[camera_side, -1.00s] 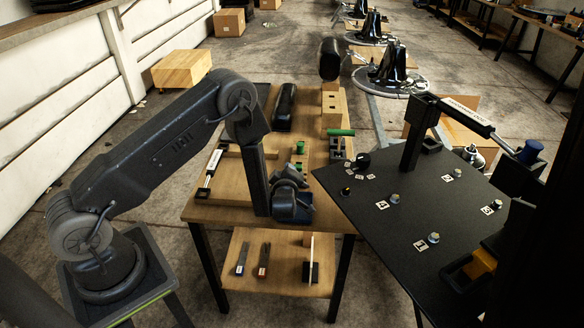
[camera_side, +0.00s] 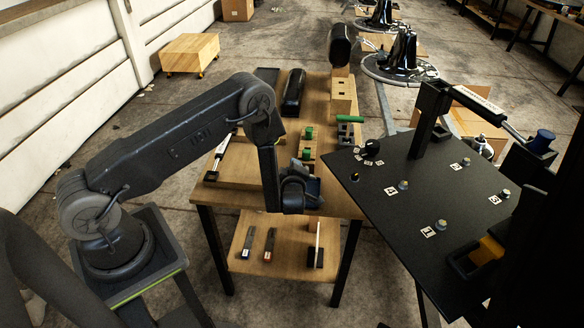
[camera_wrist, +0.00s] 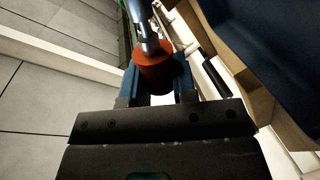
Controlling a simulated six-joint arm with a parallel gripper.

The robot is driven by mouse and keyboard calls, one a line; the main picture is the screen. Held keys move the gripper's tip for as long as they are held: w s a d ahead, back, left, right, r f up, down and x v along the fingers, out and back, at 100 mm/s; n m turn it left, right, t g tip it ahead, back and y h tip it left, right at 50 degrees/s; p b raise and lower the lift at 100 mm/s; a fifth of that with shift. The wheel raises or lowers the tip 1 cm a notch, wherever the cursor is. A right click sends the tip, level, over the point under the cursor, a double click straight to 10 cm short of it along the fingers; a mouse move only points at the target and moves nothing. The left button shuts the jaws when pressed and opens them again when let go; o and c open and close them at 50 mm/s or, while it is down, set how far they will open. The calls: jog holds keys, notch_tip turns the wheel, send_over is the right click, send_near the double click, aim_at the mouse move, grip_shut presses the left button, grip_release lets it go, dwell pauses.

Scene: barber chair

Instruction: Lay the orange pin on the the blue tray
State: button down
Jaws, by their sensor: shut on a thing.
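In the wrist view, an orange pin (camera_wrist: 153,70) with a shiny metal shaft sits between the two blue fingers of my gripper (camera_wrist: 156,88), which is shut on it. In the side view, my gripper (camera_side: 293,190) hangs at the front part of the wooden table, and the pin is hidden there. A blue surface, likely the blue tray (camera_side: 314,187), shows partly behind and right of my gripper. A dark blue surface, likely the tray too, fills the upper right of the wrist view (camera_wrist: 275,45). Whether the pin touches it cannot be told.
The wooden table (camera_side: 345,205) bears green-topped parts (camera_side: 308,143), a wooden block (camera_side: 343,95) and a long black case (camera_side: 293,92). A black board (camera_side: 420,215) with numbered knobs stands close on the right. A lower shelf (camera_side: 285,250) holds several small things.

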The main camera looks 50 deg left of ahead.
jog(key=shift+s+a+f+g, duration=0.15)
jog(key=shift+f+g, duration=0.15)
jog(key=shift+f, duration=0.95)
jog(key=c, duration=0.8)
grip_release()
jog(key=shift+a, duration=0.1)
jog(key=shift+c, duration=0.2)
jog(key=shift+s+d+r, duration=0.15)
jog(key=shift+s+d, duration=0.1)
jog(key=shift+d, duration=0.3)
jog(key=r+v, duration=0.1)
jog(key=v, duration=1.2)
jog(key=shift+r, duration=0.45)
